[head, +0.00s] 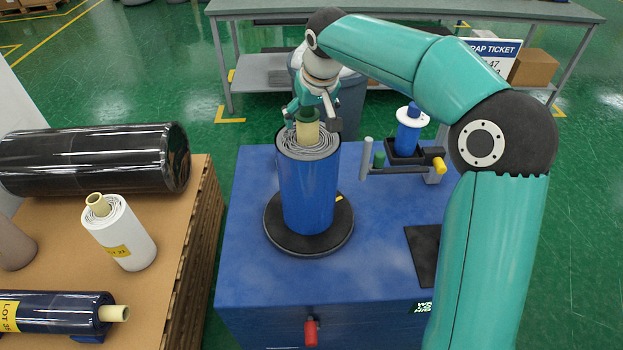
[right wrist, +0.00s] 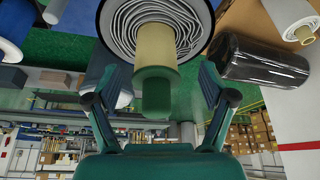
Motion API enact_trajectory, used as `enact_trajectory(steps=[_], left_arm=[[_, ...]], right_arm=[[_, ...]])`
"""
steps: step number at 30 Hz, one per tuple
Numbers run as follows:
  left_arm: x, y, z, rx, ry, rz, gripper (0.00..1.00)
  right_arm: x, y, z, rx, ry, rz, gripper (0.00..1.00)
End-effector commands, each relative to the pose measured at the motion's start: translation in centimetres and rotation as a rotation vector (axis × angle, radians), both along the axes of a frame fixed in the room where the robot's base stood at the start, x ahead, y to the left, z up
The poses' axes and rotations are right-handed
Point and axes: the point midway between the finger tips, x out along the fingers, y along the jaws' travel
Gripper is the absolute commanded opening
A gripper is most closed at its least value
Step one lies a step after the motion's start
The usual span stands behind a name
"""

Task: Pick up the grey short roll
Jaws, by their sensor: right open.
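A grey-brown roll (head: 14,248), the only greyish one I see, stands at the left edge of the head view and is partly cut off; I cannot tell its full length. My right gripper (head: 313,118) is far from it, over the top of a tall blue roll (head: 308,190). The gripper is open. In the right wrist view its fingers (right wrist: 161,100) stand apart on either side of the blue roll's tan core (right wrist: 156,48) and green end piece (right wrist: 155,90), with gaps visible. My left gripper is not in view.
The blue roll stands on a black round plate (head: 275,228) on a blue table (head: 380,260). A brown pallet (head: 180,240) at left bears a black wrapped roll (head: 90,160), a white roll (head: 122,235) and a dark blue roll (head: 60,312). A small blue spool (head: 408,135) stands behind right.

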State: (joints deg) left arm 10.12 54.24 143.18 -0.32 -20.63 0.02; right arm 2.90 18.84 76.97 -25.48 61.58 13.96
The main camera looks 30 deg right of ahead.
Motion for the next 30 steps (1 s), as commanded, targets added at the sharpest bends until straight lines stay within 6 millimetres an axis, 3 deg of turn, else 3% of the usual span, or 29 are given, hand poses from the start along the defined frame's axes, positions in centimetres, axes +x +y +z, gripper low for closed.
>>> enact_trajectory(steps=[10,19,30], left_arm=[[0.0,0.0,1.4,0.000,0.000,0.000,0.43],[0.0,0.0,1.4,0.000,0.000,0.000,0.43],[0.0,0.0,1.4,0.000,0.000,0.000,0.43]], right_arm=[[1.9,-1.0,-3.8,0.000,0.004,0.000,0.82],[2.1,-1.0,-4.3,0.000,0.000,0.000,0.82],[2.1,-1.0,-4.3,0.000,0.000,0.000,0.21]])
